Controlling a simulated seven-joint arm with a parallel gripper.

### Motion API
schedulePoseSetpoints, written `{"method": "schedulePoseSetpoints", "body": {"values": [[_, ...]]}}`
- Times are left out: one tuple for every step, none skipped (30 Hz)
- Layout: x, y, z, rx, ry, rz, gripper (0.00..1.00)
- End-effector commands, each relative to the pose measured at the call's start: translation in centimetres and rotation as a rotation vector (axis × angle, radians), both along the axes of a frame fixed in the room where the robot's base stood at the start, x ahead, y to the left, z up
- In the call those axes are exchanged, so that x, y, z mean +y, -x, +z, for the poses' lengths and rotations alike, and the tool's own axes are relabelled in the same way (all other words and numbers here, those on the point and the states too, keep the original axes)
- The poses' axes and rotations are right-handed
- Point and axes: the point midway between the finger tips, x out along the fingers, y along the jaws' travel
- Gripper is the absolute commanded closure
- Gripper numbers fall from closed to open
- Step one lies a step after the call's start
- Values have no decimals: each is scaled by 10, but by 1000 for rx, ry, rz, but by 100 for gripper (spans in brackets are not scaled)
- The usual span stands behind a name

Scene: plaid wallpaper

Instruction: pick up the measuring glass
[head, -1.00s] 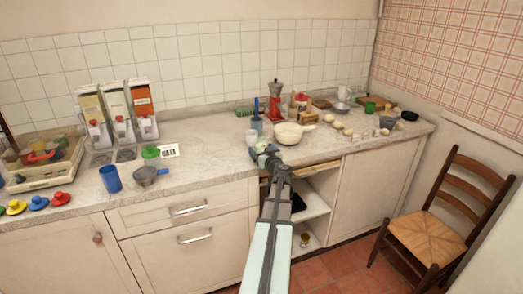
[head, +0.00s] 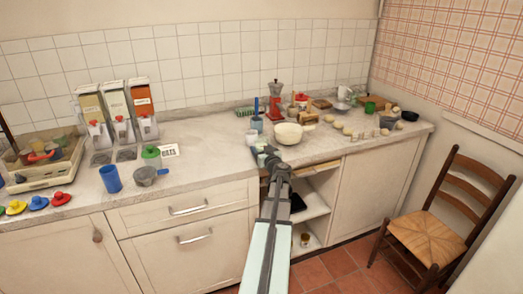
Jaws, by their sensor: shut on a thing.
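My gripper (head: 267,155) is over the front edge of the counter, near its middle. It is shut on a small pale, clear-looking thing that I take to be the measuring glass (head: 262,146). My gripper and wrist hide part of it, and its outline is hard to make out at this size. I cannot tell whether its base touches the counter. A whitish cup (head: 251,138) stands just behind and left of my gripper.
A cream pot (head: 288,134) stands close to the right of my gripper. A blue container (head: 257,122) with a utensil and a red moka pot (head: 274,118) stand behind. A blue cup (head: 110,179) and a grey pan (head: 146,176) are left. The counter (head: 210,155) between is clear.

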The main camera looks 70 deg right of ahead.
Motion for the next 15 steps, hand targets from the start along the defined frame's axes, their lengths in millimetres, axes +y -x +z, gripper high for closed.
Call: {"method": "schedulePoseSetpoints", "body": {"values": [[0, 0, 0, 0, 0, 0, 77], [0, 0, 0, 0, 0, 0, 77], [0, 0, 0, 0, 0, 0, 77], [0, 0, 0, 0, 0, 0, 77], [0, 0, 0, 0, 0, 0, 77], [0, 0, 0, 0, 0, 0, 77], [0, 0, 0, 0, 0, 0, 77], [0, 0, 1, 0, 0, 0, 77], [0, 0, 1, 0, 0, 0, 77], [0, 0, 1, 0, 0, 0, 77], [0, 0, 2, 0, 0, 0, 77], [0, 0, 3, 0, 0, 0, 77], [0, 0, 3, 1, 1, 0, 77], [0, 0, 4, 1, 1, 0, 77], [0, 0, 6, 1, 1, 0, 77]]}}
